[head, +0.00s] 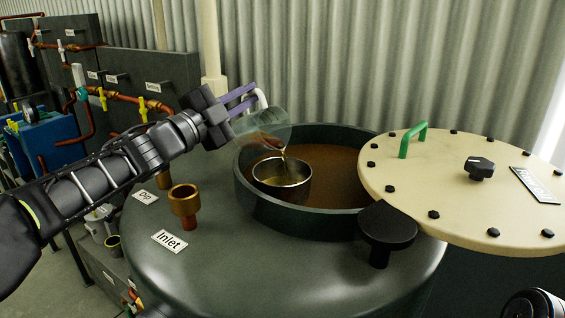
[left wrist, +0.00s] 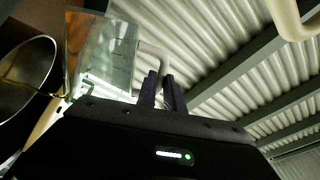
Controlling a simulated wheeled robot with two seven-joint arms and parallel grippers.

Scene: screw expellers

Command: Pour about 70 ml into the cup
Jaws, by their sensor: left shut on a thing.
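My left gripper (head: 250,96) is shut on the white handle of a clear jug (head: 268,122). The jug is tilted down to the right, and a thin amber stream runs from its lip into a round metal cup (head: 282,180). The cup sits in the open hatch of the green tank, with liquid inside it; its exact level is hard to read. In the left wrist view the gripper fingers (left wrist: 162,92) close on the handle, the jug (left wrist: 100,50) shows graduation marks, and the stream falls toward the cup (left wrist: 27,75). My right gripper is not in view.
The tank (head: 200,255) holds brown contents (head: 335,170) around the cup. A cream lid (head: 460,195) with a green handle (head: 411,138) is swung aside to the right. A brass inlet fitting (head: 184,200) stands on the tank's left; pipes and valves line the left wall.

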